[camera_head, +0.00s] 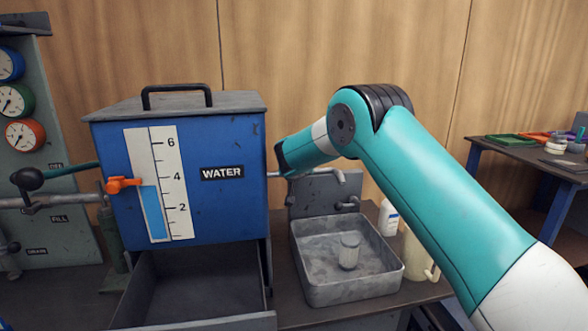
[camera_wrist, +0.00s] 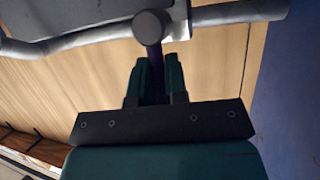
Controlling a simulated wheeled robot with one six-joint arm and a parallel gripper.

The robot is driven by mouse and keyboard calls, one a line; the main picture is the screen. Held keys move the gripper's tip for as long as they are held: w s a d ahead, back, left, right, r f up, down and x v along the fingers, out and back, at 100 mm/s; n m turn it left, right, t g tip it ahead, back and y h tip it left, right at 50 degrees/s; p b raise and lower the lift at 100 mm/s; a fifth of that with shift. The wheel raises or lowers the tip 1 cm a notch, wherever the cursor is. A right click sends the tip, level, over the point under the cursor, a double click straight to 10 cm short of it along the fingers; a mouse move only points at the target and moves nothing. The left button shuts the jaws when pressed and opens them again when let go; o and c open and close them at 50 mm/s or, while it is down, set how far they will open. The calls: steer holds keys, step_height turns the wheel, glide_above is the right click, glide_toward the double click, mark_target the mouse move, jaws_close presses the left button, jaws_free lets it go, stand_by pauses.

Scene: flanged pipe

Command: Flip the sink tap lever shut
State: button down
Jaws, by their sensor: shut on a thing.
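The sink tap lever (camera_wrist: 153,27) shows in the wrist view as a grey round knob on a dark stem. My gripper (camera_wrist: 158,65) has its two dark green fingers closed around that stem, just below the knob. Behind the lever runs a curved grey pipe (camera_wrist: 235,13). In the head view, a grey pipe with a bent spout (camera_head: 338,176) stands above the metal sink (camera_head: 345,291). My gripper and the lever are hidden there behind my arm and the blue tank, so the lever's angle cannot be read.
The blue water tank (camera_head: 215,215) stands close left of my wrist. The sink holds a small grey cup (camera_head: 349,251). A white bottle (camera_head: 389,218) and a beige jug (camera_head: 417,254) stand right of the sink, below my arm.

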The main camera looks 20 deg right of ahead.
steer(key=shift+w+d+r, duration=0.15)
steer(key=shift+r, duration=0.45)
steer(key=c, duration=1.2)
jaws_free()
steer(key=shift+o, duration=0.2)
steer(key=shift+f, duration=0.25)
steer(key=b+v, duration=0.1)
steer(key=v, duration=1.6)
steer(key=shift+s+b, duration=0.25)
steer(key=shift+b, duration=0.1)
steer(key=shift+f, duration=0.1)
